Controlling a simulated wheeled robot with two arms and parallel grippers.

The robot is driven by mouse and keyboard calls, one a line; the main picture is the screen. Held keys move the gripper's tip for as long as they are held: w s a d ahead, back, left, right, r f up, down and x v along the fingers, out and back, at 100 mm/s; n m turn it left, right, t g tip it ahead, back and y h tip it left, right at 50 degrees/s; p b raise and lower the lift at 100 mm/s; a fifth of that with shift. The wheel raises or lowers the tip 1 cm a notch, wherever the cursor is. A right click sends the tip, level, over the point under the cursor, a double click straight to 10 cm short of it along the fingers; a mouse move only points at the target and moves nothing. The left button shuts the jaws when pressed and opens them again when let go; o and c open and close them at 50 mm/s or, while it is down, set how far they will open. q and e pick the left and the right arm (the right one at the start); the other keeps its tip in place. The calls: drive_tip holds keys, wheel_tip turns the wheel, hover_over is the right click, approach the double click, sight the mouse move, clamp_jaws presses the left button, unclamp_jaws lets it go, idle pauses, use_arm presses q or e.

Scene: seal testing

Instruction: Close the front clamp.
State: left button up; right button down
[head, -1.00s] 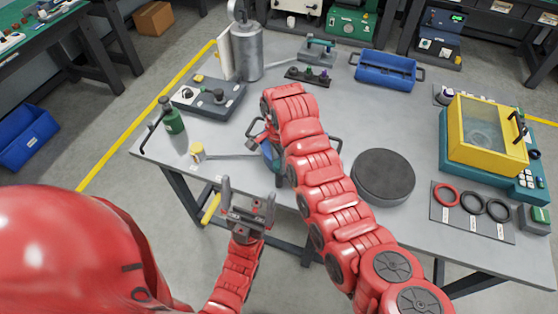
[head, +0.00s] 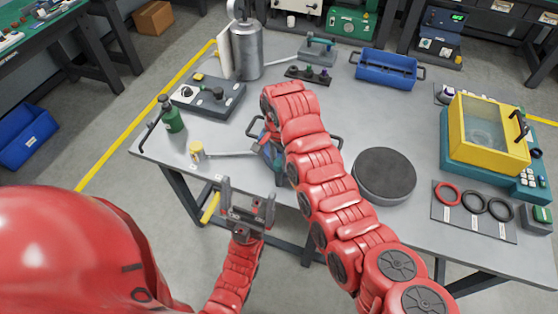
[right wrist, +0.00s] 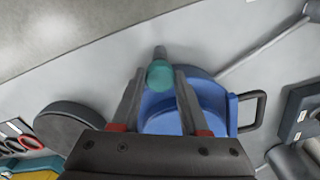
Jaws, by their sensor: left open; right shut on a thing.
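I cannot tell the lever's exact angle. My left gripper (head: 247,201) is open and empty, in front of the table's front edge, apart from the fixture.
A dark round disc (head: 384,174) lies right of the fixture. A yellow-framed chamber (head: 488,135) and a panel with rings (head: 473,211) stand farther right. A green bottle (head: 172,115), a yellow-capped tool (head: 197,152) and a metal cylinder (head: 247,51) are at left.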

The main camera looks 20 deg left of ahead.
drive_tip(key=n+b, duration=0.1)
drive_tip(key=n, duration=0.3)
drive_tip(key=shift+f, duration=0.15)
drive_tip(key=n+b, duration=0.1)
drive_tip(key=n, duration=0.2)
drive_tip(key=n+b, duration=0.2)
drive_tip(key=n, duration=0.2)
drive_tip(key=shift+n+b, duration=0.35)
drive_tip(key=shift+n, duration=0.55)
drive_tip(key=shift+c, duration=2.2)
unclamp_jaws()
